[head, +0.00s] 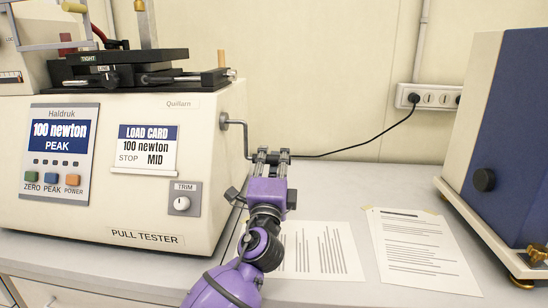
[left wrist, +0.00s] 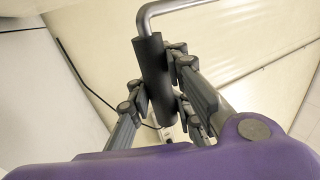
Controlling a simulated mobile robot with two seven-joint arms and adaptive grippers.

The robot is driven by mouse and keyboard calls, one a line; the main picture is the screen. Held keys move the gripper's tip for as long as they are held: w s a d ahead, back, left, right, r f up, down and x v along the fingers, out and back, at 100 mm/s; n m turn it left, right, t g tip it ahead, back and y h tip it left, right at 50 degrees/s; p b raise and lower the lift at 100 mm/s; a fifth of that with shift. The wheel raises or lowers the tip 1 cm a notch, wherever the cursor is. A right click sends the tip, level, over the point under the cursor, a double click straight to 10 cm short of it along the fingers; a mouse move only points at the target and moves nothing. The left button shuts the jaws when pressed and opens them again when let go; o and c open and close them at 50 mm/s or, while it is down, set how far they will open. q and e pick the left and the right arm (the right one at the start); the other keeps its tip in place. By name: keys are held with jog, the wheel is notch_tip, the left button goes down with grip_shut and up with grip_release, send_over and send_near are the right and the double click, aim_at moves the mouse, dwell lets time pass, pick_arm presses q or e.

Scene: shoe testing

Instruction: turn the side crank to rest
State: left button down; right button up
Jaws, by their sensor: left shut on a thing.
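The pull tester (head: 60,228) is a cream machine at the left of the head view. Its side crank (head: 245,128) is a bent grey metal rod that comes out of a round boss on the machine's right side and points down. My left gripper (head: 272,156) reaches up from below and is shut on the crank's handle, which the gripper hides in the head view. In the left wrist view the dark cylindrical handle (left wrist: 154,80) stands between the fingers of my left gripper (left wrist: 158,90), with the bent rod above it. My right gripper is out of view.
Two printed sheets (head: 420,248) lie on the grey bench (head: 350,180) right of the machine. A cream and blue machine (head: 500,130) on brass feet stands at the right. A black cable runs to a wall socket strip (head: 428,97) behind.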

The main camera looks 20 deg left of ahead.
pick_arm(q)
jog(key=shift+w+f, duration=0.1)
jog(key=shift+f, duration=0.5)
jog(key=c, duration=1.6)
grip_release()
jog(key=shift+r, duration=0.1)
jog(key=shift+w+r, duration=0.1)
jog(key=shift+r, duration=0.1)
jog(key=v, duration=1.2)
